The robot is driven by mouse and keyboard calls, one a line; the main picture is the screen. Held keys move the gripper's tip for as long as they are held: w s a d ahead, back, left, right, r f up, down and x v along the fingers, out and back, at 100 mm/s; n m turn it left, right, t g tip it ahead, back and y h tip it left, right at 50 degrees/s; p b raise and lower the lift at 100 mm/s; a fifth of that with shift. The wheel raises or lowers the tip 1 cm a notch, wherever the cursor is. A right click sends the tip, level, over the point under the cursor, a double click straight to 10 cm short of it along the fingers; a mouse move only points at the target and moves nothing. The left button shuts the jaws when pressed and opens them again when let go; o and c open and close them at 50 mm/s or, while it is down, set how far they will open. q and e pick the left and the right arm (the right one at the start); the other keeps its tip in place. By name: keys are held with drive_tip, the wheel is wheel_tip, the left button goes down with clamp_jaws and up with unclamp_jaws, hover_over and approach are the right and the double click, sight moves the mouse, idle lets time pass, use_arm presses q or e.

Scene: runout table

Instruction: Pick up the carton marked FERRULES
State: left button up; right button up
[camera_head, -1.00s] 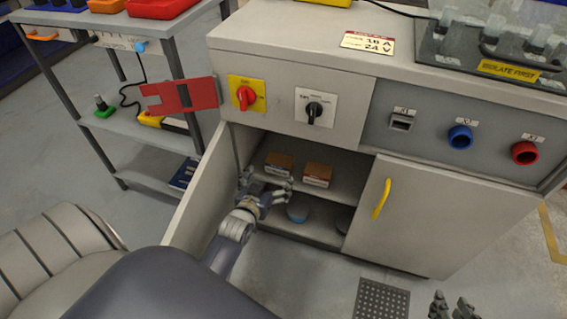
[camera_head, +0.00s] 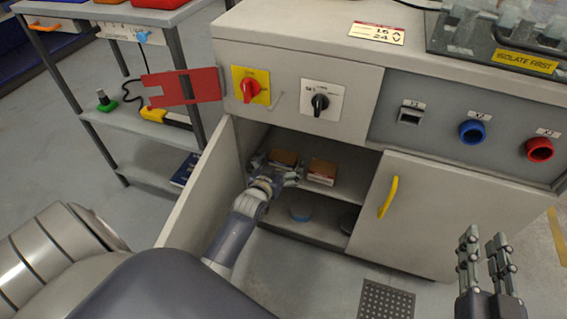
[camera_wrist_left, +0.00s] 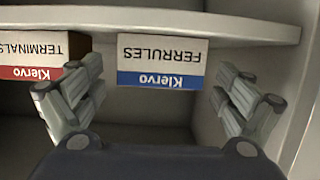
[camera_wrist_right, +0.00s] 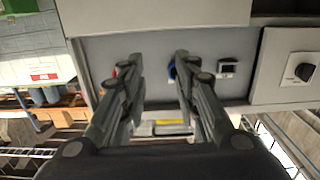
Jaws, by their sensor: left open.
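The FERRULES carton (camera_wrist_left: 160,64), white with a blue band, shows upside down in the left wrist view, between the spread fingers of my left gripper (camera_wrist_left: 160,100). The fingers stand apart from its sides. In the head view the FERRULES carton (camera_head: 283,157) shows a brown top on the cupboard's inner shelf, its front partly hidden by my left gripper (camera_head: 274,172), which is open at the shelf. My right gripper (camera_head: 485,240) is open and empty, in front of the cabinet at the right; its fingers also show in the right wrist view (camera_wrist_right: 158,62).
The TERMINALS carton (camera_head: 322,171), with a red band, stands close beside the FERRULES carton. The open cupboard door (camera_head: 205,190) is left of my left arm. The closed door has a yellow handle (camera_head: 388,197).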

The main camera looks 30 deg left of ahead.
sight(281, 163)
use_arm(q)
drive_tip(key=b+x, duration=0.1)
drive_tip(key=x, duration=0.1)
drive_tip(key=shift+w+a+f, duration=0.1)
drive_tip(key=shift+w, duration=0.35)
use_arm(e)
wheel_tip(281, 163, up, 7)
drive_tip(key=t+y, duration=0.1)
drive_tip(key=t, duration=0.2)
drive_tip(key=shift+s+a+t, duration=0.25)
drive_tip(key=shift+a+t, duration=0.15)
use_arm(q)
drive_tip(key=c, duration=1.3)
use_arm(e)
drive_tip(key=shift+f, duration=0.1)
